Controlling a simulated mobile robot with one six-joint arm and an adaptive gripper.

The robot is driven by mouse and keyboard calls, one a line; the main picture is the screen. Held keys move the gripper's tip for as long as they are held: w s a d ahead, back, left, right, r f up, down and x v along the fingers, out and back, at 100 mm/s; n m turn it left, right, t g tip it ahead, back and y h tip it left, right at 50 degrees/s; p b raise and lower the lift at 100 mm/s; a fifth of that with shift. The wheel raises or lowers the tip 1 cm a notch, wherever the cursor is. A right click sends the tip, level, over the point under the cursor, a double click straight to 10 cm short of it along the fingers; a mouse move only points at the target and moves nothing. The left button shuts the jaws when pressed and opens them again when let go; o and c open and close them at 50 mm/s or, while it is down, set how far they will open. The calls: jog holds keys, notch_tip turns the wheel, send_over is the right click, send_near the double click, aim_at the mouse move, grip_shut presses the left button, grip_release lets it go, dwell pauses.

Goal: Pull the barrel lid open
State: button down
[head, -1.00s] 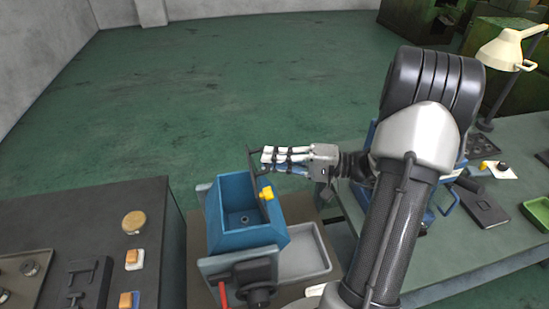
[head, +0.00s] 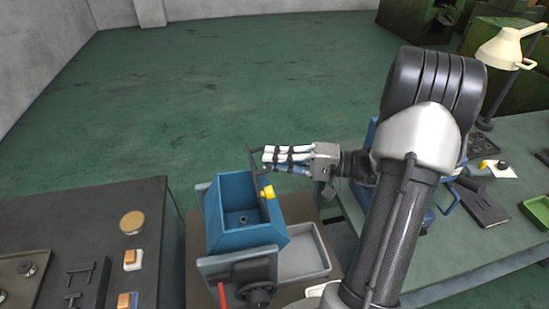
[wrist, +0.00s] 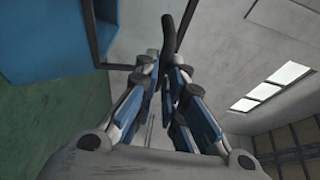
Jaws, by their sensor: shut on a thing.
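The blue barrel (head: 232,200) is an open, box-shaped body seen from above in the head view, with its inside showing. A dark handle (head: 253,160) rises from the lid's far end. My gripper (head: 268,156) is shut on this handle, coming in from the right. In the wrist view the dark handle bar (wrist: 168,40) runs between the fingertips (wrist: 166,75), and a blue surface (wrist: 50,35) fills the upper left.
A grey tray (head: 305,258) lies right of the barrel. A red lever (head: 222,296) and a dark knob (head: 260,292) sit at its front. A control cabinet (head: 90,220) stands at left, a green workbench (head: 475,245) with a lamp (head: 503,50) at right. The floor behind is clear.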

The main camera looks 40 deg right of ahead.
jog(key=shift+d+f, duration=0.1)
jog(key=shift+d, duration=0.05)
jog(key=d+f+b, duration=0.1)
jog(key=s+d+f+b, duration=0.1)
jog(key=b, duration=0.1)
jog(key=d+f+b, duration=0.1)
jog(key=b, duration=0.1)
jog(key=shift+s+f, duration=0.25)
jog(key=shift+s, duration=0.15)
dwell(0.4)
jog(key=c, duration=2.1)
grip_release()
jog(key=shift+c, duration=0.2)
jog(key=shift+o, duration=1.2)
jog(key=shift+w+a, duration=0.25)
jog(key=shift+a, duration=0.05)
jog(key=shift+o, duration=1.1)
jog(key=shift+d+r, duration=0.1)
jog(key=shift+d, duration=0.05)
jog(key=shift+r, duration=0.1)
